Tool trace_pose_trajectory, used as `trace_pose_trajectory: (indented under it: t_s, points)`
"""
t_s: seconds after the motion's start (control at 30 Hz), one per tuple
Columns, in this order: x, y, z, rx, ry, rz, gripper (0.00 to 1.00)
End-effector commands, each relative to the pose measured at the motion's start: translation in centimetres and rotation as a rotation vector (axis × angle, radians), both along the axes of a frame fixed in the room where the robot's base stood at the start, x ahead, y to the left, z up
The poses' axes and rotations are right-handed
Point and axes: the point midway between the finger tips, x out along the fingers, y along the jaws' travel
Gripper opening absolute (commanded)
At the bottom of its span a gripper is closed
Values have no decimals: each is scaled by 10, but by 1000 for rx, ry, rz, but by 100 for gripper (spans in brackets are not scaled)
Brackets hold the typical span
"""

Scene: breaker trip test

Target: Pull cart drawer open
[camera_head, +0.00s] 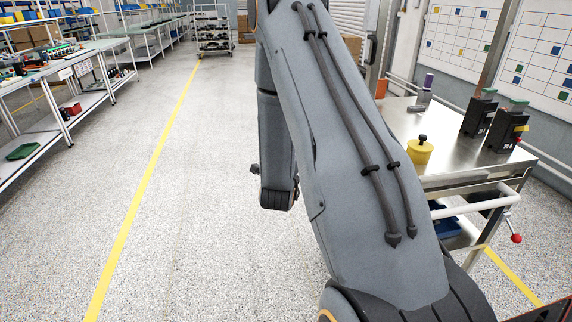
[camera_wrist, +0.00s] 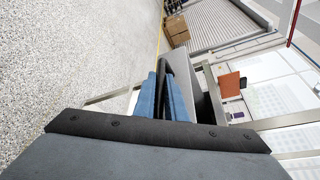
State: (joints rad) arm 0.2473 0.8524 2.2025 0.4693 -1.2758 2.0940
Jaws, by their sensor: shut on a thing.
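The cart (camera_head: 405,122) stands at the right in the head view, with a metal top and white frame. My arm crosses in front of its left side and hides the drawer there. In the wrist view, my gripper (camera_wrist: 164,98) shows as two blue fingers close together. They are shut on a dark curved bar, which looks like the drawer handle (camera_wrist: 164,68). A grey panel (camera_wrist: 208,92) beside the fingers may be part of the drawer or cart. I cannot tell how far the drawer is out.
On the cart top stand a yellow pot (camera_head: 420,150), two black boxes (camera_head: 478,115) and a purple-topped item (camera_head: 427,86). A red-knobbed lever (camera_head: 515,237) sticks out at the cart's near side. Shelving benches (camera_head: 90,65) line the left; the speckled floor between is clear.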

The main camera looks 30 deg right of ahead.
Motion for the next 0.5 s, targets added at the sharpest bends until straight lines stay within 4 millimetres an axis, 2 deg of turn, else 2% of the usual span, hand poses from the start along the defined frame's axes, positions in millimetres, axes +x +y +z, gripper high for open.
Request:
trace_pose_trajectory:
  t_s: [0.33,0.37,0.4,0.43,0.5]
  points:
    - [-1,1,-1,2,3,-1,0]
    - [-1,1,-1,2,3,-1,16]
    - [-1,1,-1,2,3,-1,23]
    - [0,1,-1,2,2,-1,28]
    - [0,1,-1,1,2,-1,29]
